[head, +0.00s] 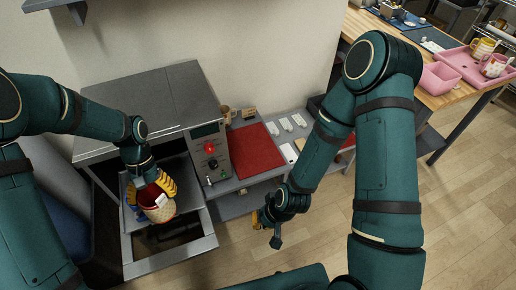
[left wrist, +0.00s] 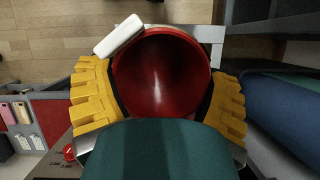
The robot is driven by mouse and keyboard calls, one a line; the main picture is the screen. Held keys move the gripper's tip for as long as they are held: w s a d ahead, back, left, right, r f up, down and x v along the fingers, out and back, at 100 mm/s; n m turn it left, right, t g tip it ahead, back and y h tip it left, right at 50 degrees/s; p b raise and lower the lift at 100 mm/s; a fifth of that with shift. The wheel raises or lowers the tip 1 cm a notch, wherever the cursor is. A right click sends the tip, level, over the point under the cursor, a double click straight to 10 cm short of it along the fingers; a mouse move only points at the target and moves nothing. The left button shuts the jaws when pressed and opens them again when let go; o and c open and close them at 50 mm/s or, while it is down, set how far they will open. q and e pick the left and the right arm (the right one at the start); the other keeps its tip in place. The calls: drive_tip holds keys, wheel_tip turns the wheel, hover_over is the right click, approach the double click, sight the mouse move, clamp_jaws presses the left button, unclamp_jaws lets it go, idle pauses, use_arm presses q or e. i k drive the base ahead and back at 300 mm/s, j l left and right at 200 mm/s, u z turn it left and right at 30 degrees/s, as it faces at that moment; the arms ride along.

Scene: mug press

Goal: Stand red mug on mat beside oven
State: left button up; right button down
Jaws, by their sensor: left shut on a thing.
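The red mug (head: 158,210) has a red inside and a pale patterned outside. In the left wrist view its mouth (left wrist: 162,75) faces the camera and its white handle (left wrist: 119,35) points to the upper left. My left gripper (head: 154,196) is shut on the mug, with a yellow finger on each side, in front of the oven (head: 150,100) over its grey open-fronted frame. The red mat (head: 256,148) lies bare on the bench right of the oven's control panel (head: 211,152). My right gripper (head: 264,220) is low in front of the bench, its fingers mostly hidden.
A brown mug (head: 228,115) and a small wooden holder (head: 249,112) stand behind the mat. Several small white items (head: 286,124) lie right of it. The control panel with a red button stands between mug and mat. A wooden table (head: 445,98) with pink trays is at the far right.

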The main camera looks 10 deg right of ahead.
sight(259, 154)
drive_tip(key=i+l+z, duration=0.1)
drive_tip(key=l+z, duration=0.15)
drive_tip(key=l, duration=0.4)
drive_tip(key=i+l+z, duration=0.5)
drive_tip(key=i, duration=0.2)
